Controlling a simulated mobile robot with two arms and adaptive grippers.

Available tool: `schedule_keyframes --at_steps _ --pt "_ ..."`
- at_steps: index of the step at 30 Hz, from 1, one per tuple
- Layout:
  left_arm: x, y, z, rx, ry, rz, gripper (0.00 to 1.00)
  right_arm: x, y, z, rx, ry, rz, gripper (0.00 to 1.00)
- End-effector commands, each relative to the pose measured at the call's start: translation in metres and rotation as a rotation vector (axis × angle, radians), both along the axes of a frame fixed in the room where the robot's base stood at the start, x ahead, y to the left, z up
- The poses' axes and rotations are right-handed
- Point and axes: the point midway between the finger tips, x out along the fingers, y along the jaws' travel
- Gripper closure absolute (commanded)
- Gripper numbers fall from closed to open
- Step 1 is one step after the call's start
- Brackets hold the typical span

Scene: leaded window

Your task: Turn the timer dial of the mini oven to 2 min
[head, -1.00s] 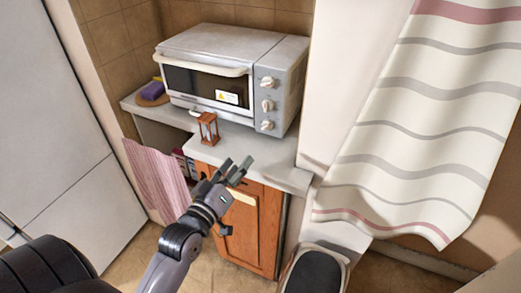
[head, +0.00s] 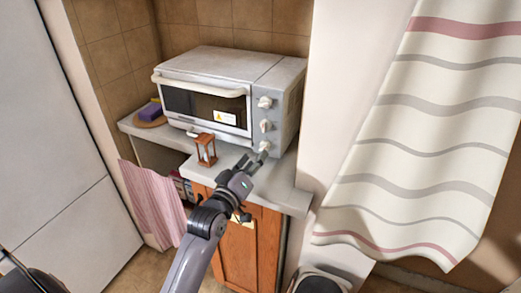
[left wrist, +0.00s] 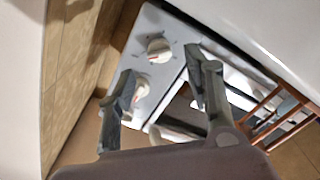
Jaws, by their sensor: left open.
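The mini oven (head: 215,75) stands on the counter, with a column of three pale knobs on the right of its front: a top knob (head: 265,102), a middle knob (head: 265,126) and a bottom knob (head: 264,146). I cannot read which is the timer dial. My left gripper (head: 252,162) is open and empty, just in front of and below the bottom knob. In the left wrist view its spread fingers (left wrist: 157,80) point at the panel, with one knob (left wrist: 158,50) beyond the fingertips and another between them. My right gripper is not in view.
A wooden hourglass (head: 206,150) stands on the counter (head: 285,195) left of my left gripper and shows close by in the wrist view (left wrist: 280,115). A purple sponge (head: 151,110) lies left of the oven. A wall and striped curtain (head: 420,130) are at right.

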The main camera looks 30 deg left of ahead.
Motion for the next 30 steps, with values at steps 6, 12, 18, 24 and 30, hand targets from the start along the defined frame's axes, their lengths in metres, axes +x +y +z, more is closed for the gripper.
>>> schedule_keyframes --at_steps 6,12,18,24,30 --pt "0.035 0.002 0.001 -0.001 -0.001 -0.001 0.53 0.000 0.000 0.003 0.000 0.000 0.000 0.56" --pt "0.048 0.002 0.000 -0.001 0.000 -0.001 0.53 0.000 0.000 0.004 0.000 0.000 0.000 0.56" --pt "0.048 0.002 -0.001 0.000 0.001 -0.001 0.53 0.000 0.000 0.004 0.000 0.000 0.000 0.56" --pt "0.048 0.003 -0.001 0.000 0.001 -0.001 0.62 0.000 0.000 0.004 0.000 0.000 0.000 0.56" --pt "0.048 0.003 0.000 0.000 0.001 -0.001 0.75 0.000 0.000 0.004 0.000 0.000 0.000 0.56"
